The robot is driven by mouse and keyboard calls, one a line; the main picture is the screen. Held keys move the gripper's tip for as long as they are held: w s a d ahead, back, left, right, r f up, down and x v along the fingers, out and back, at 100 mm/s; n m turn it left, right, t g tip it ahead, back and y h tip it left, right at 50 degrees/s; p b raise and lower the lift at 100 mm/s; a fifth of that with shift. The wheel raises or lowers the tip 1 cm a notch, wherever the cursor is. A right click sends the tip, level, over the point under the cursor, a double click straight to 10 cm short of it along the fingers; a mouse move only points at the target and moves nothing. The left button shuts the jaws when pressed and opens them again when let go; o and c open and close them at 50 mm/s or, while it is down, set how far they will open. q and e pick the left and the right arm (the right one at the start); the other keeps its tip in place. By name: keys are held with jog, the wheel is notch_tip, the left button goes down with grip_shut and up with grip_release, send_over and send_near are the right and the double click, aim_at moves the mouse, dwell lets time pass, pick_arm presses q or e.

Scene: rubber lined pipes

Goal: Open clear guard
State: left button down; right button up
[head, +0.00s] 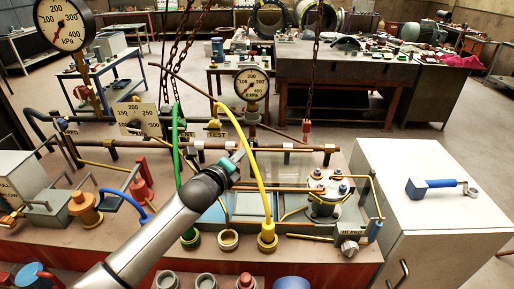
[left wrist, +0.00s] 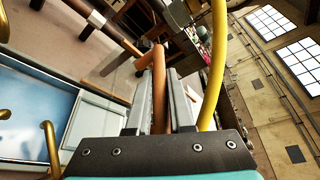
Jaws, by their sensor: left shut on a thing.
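My left gripper (head: 238,158) is over the middle of the test bench, beside the yellow hose (head: 256,165). In the left wrist view its two long fingers (left wrist: 160,95) are closed on an orange-brown bar (left wrist: 158,62); I cannot tell whether this bar is part of the guard. A pale blue, glassy panel (head: 248,204), which looks like the clear guard, lies low on the bench, partly behind my left arm. It also shows at the left of the wrist view (left wrist: 35,112). My right gripper is not in view.
A green hose (head: 176,150) stands left of the gripper. Pressure gauges (head: 251,84), hanging chains and a brown pipe (head: 245,147) are behind it. A flanged fitting (head: 325,195) is to the right. A blue-handled tool (head: 440,184) lies on the white cabinet (head: 430,212).

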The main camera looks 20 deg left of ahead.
pick_arm(q)
jog(key=s+a+p, duration=0.1)
jog(key=s+a, duration=0.1)
jog(key=a, duration=0.5)
jog(key=shift+a, duration=0.15)
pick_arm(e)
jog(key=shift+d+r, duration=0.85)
pick_arm(q)
jog(key=c, duration=1.2)
grip_release()
jog(key=shift+c, duration=0.2)
jog(key=o, duration=0.4)
jog(key=shift+o, duration=0.2)
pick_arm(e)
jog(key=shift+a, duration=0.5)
pick_arm(q)
jog(key=v, duration=1.5)
jog(key=shift+s, duration=0.15)
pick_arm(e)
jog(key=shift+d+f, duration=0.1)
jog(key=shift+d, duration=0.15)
